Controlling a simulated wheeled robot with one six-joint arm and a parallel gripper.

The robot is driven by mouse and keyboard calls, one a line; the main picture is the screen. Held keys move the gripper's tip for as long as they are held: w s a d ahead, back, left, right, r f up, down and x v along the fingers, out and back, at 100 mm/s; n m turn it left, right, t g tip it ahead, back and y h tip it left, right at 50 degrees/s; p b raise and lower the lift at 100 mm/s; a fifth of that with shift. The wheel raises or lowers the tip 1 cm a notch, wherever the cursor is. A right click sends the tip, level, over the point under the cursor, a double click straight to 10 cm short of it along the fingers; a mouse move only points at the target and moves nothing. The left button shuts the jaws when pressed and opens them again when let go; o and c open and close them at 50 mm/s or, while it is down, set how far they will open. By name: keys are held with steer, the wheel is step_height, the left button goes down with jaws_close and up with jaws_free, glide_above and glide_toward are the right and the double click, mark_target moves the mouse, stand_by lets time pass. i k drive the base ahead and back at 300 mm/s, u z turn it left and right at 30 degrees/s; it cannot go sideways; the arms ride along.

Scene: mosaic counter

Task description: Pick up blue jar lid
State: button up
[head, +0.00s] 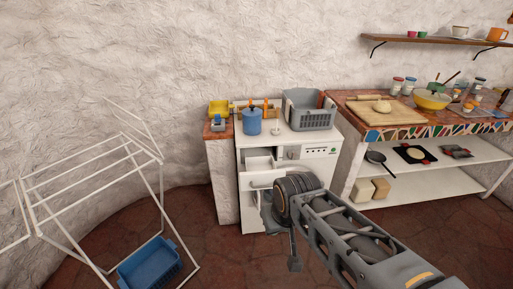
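A blue jar (252,125) stands upright on top of the white washing machine, near its left back. I see nothing held.
A grey basket (310,118) stands right of the jar, and orange-topped items are close behind it. The machine's drawer (259,160) is open. A tiled counter (372,132) is at right. A white drying rack (88,172) and blue basket (150,264) are at left.

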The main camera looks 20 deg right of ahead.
mark_target(251, 111)
steer(key=u, duration=0.6)
steer(key=i, duration=1.65)
steer(key=z, duration=0.65)
